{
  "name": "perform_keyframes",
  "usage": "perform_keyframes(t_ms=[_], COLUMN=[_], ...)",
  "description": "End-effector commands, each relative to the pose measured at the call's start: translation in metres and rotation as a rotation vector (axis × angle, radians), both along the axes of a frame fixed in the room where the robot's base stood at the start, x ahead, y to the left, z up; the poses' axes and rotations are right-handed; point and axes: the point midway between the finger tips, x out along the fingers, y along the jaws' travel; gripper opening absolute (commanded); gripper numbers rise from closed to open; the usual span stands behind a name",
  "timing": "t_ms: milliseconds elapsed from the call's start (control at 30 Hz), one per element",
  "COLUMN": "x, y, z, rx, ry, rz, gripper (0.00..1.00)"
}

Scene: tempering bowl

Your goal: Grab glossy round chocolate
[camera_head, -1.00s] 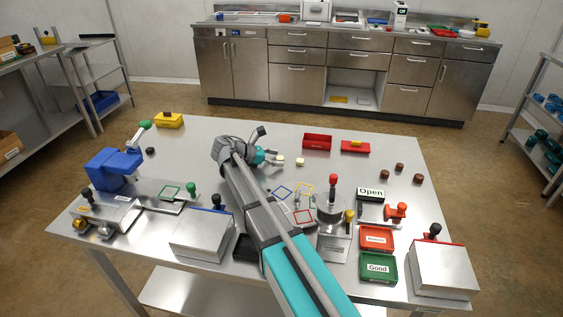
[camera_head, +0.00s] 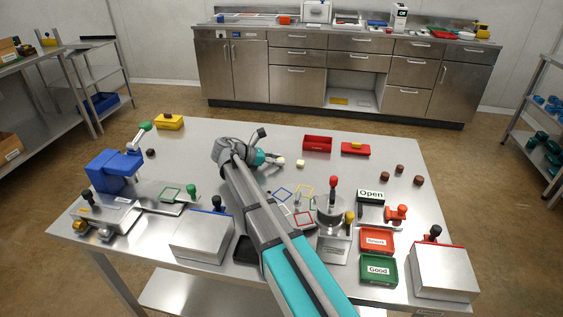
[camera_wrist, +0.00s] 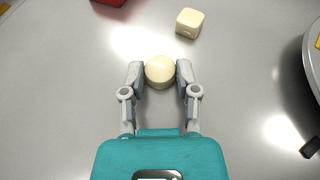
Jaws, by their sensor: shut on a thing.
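A round cream-coloured chocolate (camera_wrist: 160,70) sits between the fingertips of my gripper (camera_wrist: 159,80) in the wrist view. Both fingers touch its sides, so my gripper is shut on it. In the head view the chocolate (camera_head: 281,160) shows at the end of my gripper (camera_head: 272,159), low over the steel table. A cream cube-shaped chocolate (camera_wrist: 189,22) lies apart from it, ahead and to the right. That cube also shows in the head view (camera_head: 300,164).
A red bin (camera_head: 317,143) and a red lidded box (camera_head: 355,148) stand behind. Several brown chocolates (camera_head: 399,168) lie to the right. The tempering pot (camera_head: 329,210), the Good tray (camera_head: 378,284) and a blue press (camera_head: 112,168) stand around my arm.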

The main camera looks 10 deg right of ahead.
Motion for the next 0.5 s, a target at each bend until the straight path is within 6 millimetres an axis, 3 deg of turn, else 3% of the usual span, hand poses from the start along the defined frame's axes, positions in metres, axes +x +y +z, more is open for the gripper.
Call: perform_keyframes(t_ms=[500], x=[0.0], y=[0.0], z=[0.01], rx=[0.0], ry=[0.0], rz=[0.0], gripper=[0.21])
